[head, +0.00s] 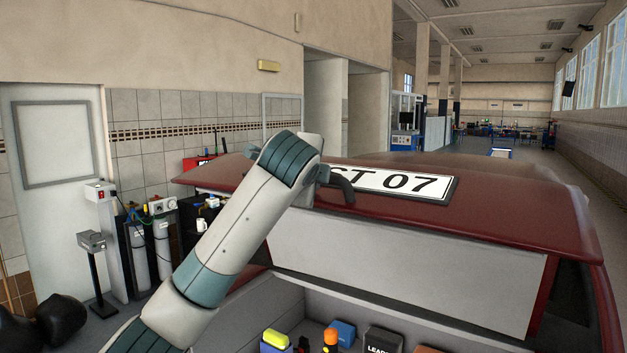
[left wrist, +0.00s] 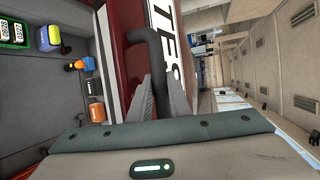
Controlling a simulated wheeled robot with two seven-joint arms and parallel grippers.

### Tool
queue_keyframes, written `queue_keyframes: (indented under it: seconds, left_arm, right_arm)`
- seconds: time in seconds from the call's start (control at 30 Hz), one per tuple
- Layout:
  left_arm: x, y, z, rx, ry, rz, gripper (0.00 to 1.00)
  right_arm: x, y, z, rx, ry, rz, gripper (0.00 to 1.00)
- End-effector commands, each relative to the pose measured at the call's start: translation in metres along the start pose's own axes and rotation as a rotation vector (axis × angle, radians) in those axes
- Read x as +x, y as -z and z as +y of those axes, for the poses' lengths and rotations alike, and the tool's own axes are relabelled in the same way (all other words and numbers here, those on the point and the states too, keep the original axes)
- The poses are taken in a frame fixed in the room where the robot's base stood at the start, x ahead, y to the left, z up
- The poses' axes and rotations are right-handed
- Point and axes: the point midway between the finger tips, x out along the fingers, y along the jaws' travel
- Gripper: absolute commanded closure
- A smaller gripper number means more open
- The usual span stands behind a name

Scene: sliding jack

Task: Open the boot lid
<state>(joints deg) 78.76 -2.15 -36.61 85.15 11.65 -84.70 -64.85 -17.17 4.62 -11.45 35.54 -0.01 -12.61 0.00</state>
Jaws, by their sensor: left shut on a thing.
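The dark red boot lid (head: 490,219) is raised, with its plate face turned upward and the boot interior visible below it. A white number plate (head: 400,184), its first characters hidden by my arm, lies on the lid. A dark grey bent handle (head: 346,189) stands beside the plate. My left gripper (head: 322,175) is at the handle, its fingers mostly hidden in the head view. In the left wrist view, its fingers (left wrist: 160,100) are closed around the handle (left wrist: 143,42), next to the plate (left wrist: 165,45) and the red lid (left wrist: 122,20). My right gripper is in neither view.
The boot holds a blue box (head: 343,331), a black box (head: 382,341), an orange-topped item (head: 330,338) and a yellow-topped item (head: 275,339). Gas cylinders (head: 160,250) and a grey stand (head: 97,270) are on the left. The hall floor (head: 530,170) is open behind.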

Motion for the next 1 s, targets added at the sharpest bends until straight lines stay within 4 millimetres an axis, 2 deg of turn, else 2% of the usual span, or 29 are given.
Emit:
queue_keyframes:
  seconds: [0.07, 0.1, 0.47, 0.63, 0.77, 1.0]
  left_arm:
    - [0.0, 0.0, 0.0, -0.001, 0.0, 0.001, 1.0]
    - [0.0, 0.0, 0.0, -0.001, 0.0, 0.001, 0.75]
    - [-0.001, 0.0, 0.0, 0.0, 0.001, 0.001, 0.75]
    - [-0.009, 0.0, 0.001, -0.001, 0.004, 0.001, 0.75]
    - [-0.023, 0.0, 0.002, -0.001, 0.005, 0.0, 0.75]
    - [-0.066, 0.001, 0.004, 0.001, 0.007, 0.001, 0.75]
  right_arm:
    - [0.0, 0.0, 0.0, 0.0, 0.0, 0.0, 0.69]
    - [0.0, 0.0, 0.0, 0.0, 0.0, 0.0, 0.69]
    - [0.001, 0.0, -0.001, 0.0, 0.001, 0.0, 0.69]
    - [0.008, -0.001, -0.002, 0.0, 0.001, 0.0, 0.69]
    - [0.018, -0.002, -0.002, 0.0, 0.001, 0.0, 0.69]
    - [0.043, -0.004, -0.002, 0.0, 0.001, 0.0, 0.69]
